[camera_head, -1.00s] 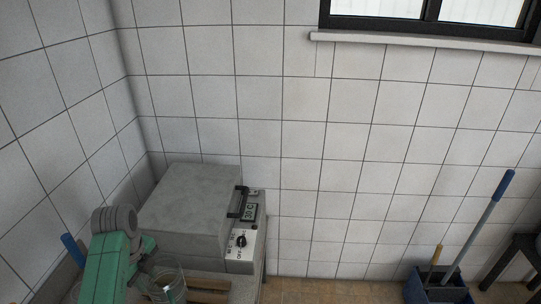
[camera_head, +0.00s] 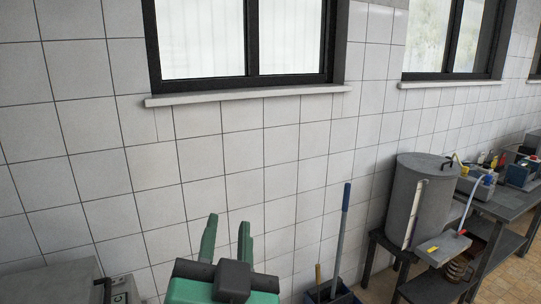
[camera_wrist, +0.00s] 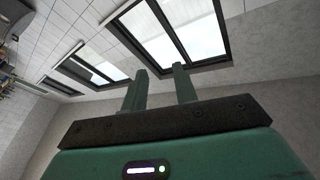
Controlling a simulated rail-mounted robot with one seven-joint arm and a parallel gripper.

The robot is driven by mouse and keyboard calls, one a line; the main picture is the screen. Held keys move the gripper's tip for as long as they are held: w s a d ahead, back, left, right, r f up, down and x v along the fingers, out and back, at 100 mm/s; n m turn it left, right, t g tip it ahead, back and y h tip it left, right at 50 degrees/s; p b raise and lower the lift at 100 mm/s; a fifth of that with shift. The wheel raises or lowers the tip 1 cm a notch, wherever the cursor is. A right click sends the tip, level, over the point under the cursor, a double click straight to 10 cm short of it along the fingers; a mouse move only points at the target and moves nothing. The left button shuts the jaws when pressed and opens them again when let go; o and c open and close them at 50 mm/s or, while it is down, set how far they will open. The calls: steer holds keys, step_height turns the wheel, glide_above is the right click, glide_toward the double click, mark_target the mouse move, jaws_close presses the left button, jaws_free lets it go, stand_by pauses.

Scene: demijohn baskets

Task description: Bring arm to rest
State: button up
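My gripper (camera_head: 227,240) is at the bottom middle of the head view, its two green fingers pointing up in front of the white tiled wall. The fingers stand apart with nothing between them. In the wrist view my gripper (camera_wrist: 160,85) also shows two separate, empty fingers, with the windows and wall behind. It touches nothing that I can see.
A grey lidded machine (camera_head: 55,284) is at the lower left. A blue bucket (camera_head: 333,295) with long handles stands right of my gripper. Farther right are a large grey drum (camera_head: 418,205) and a metal table (camera_head: 500,205) with several items. Windows (camera_head: 245,40) are above.

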steer(key=s+d+r+n+t+h, duration=0.1)
steer(key=s+d+r+t, duration=0.15)
steer(key=s, duration=0.25)
steer(key=s+d+r+n+t, duration=0.1)
steer(key=s+d+r+n, duration=0.1)
steer(key=s+d+r, duration=0.25)
step_height(320, 180, up, 18)
steer(key=s+p, duration=0.2)
steer(key=p, duration=1.5)
steer(key=shift+s+a+r+t, duration=0.2)
steer(key=shift+s+a+t, duration=0.1)
steer(key=shift+t, duration=0.15)
